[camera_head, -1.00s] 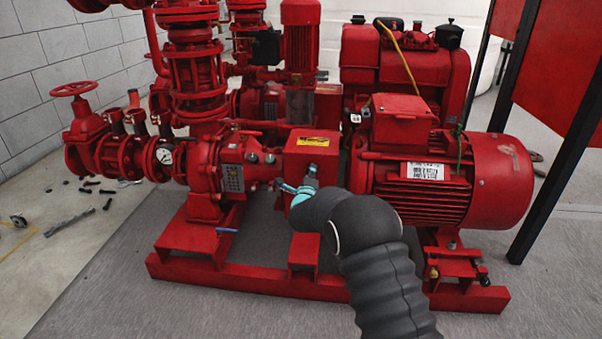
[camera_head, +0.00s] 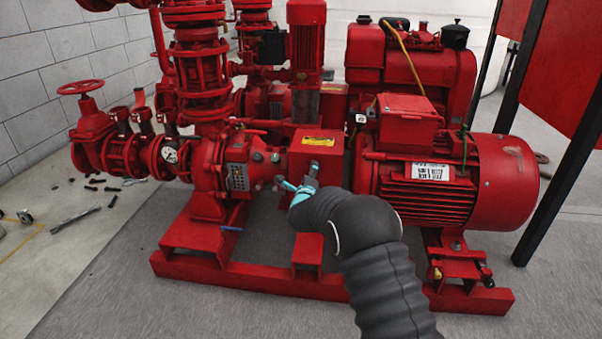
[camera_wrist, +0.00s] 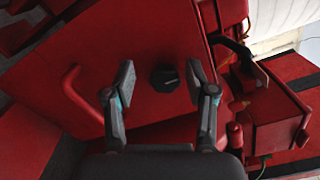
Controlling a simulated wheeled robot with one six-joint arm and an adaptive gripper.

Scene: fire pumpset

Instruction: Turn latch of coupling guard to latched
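The coupling guard (camera_head: 318,150) is a red box with a yellow label on top, between the pump and the motor. In the wrist view a red guard panel (camera_wrist: 150,45) carries a small dark knob (camera_wrist: 165,77), which looks like the latch. My gripper (camera_head: 298,177) is in front of the guard in the head view. In the wrist view my gripper (camera_wrist: 160,88) is open, with one finger on each side of the knob and a gap to both. The latch is hidden in the head view, and its marking cannot be read.
The red motor (camera_head: 450,180) stands right of the guard and the pump casing (camera_head: 238,170) left of it. A red base frame (camera_head: 250,284) runs below. A bent red handle (camera_wrist: 72,92) is left of my fingers in the wrist view. Grey floor lies in front.

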